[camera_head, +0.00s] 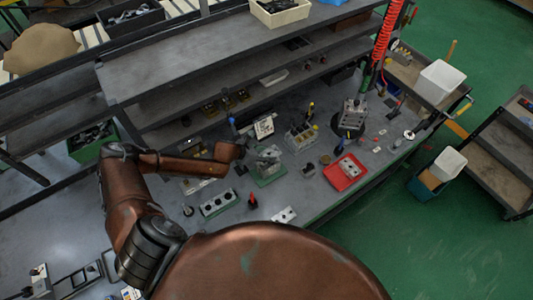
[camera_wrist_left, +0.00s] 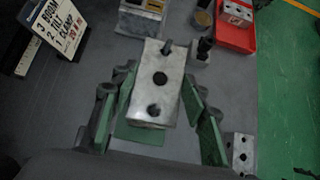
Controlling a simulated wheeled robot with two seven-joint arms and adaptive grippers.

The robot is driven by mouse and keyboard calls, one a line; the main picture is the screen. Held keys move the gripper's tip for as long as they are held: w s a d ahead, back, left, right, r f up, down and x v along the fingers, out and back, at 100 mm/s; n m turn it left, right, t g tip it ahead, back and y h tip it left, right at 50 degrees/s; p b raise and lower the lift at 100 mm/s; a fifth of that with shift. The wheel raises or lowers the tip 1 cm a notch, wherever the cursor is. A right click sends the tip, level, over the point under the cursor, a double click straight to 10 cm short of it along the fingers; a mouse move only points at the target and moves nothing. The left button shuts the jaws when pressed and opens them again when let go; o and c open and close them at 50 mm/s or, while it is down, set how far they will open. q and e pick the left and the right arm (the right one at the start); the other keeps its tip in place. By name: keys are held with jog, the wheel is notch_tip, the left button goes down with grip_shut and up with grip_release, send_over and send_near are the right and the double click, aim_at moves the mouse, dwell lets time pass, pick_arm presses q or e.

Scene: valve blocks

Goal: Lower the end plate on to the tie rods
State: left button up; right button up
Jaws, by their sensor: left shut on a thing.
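My left gripper (camera_head: 258,155) is over the middle of the bench. In the left wrist view its two green-padded fingers (camera_wrist_left: 159,78) are shut on a grey metal plate with dark round holes, the end plate (camera_wrist_left: 148,88). A green base (camera_wrist_left: 140,132) shows below the plate; it also shows in the head view (camera_head: 269,179). A dark rod-like tip (camera_wrist_left: 167,46) shows at the plate's far edge. The plate hides most of what is under it, so I cannot tell whether it touches the tie rods. My right gripper is not in view.
A red tray (camera_head: 345,184) holding a light block lies to the right. A block with round ports (camera_head: 219,203) lies nearer me. Dark shelves (camera_head: 200,60) rise at the back.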

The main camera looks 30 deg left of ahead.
aim_at(267, 155)
pick_arm(q)
jog(key=shift+f+b, duration=0.4)
jog(key=shift+f, duration=0.35)
jog(key=shift+f+b, duration=0.45)
jog(key=shift+f, duration=0.2)
jog(key=shift+f+b, duration=0.5)
jog(key=shift+f, duration=0.35)
jog(key=shift+w+a+r+p, duration=0.1)
jog(key=shift+r+p, duration=1.7)
jog(key=shift+r, duration=0.05)
jog(key=shift+r+p, duration=0.9)
jog(key=shift+p, duration=0.05)
jog(key=shift+r+p, duration=2.2)
jog(key=shift+p, duration=0.05)
jog(key=shift+p, duration=0.55)
